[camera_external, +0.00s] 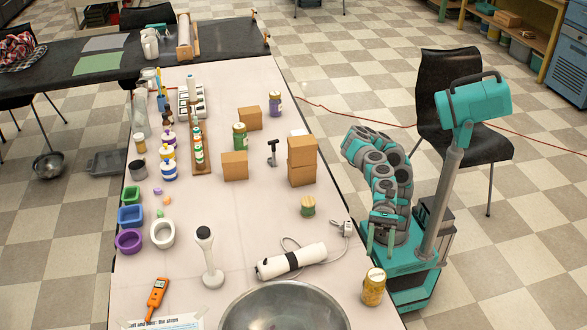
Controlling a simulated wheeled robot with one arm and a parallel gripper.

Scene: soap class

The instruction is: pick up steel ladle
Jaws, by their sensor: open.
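My gripper (380,240) is at the table's right edge, on the folded teal arm. Its two fingers point down and stand apart, with nothing seen between them. The ladle is far from my gripper, with the white table (235,200) between them.
A black chair (450,100) stands behind me. A grey tray (107,162) is near the ladle.

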